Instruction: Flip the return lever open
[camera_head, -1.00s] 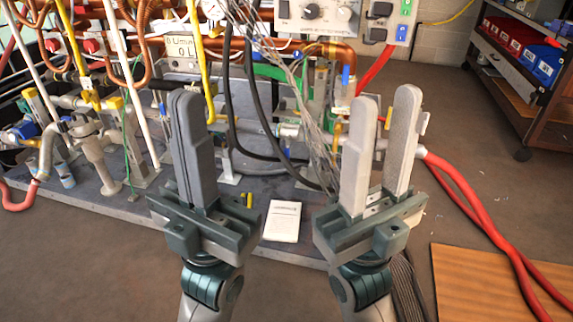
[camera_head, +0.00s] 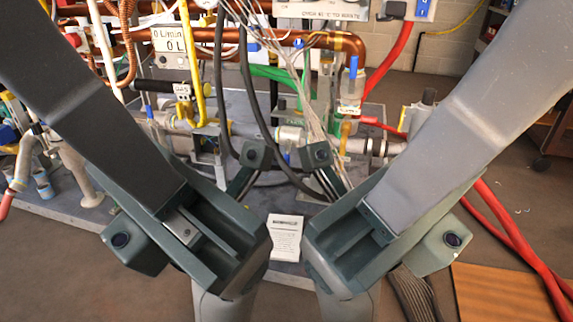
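A rig of pipes and valves stands ahead, with a blue valve handle (camera_head: 353,68) at right of centre and a yellow handle or tube (camera_head: 194,70) at left. I cannot tell which part is the return lever.
A copper pipe (camera_head: 345,45) crosses the rig, with black hoses and loose wires hanging at the centre. A flow display (camera_head: 172,45) is at the upper left. Red hoses (camera_head: 510,235) and a wooden board (camera_head: 505,292) are at right.

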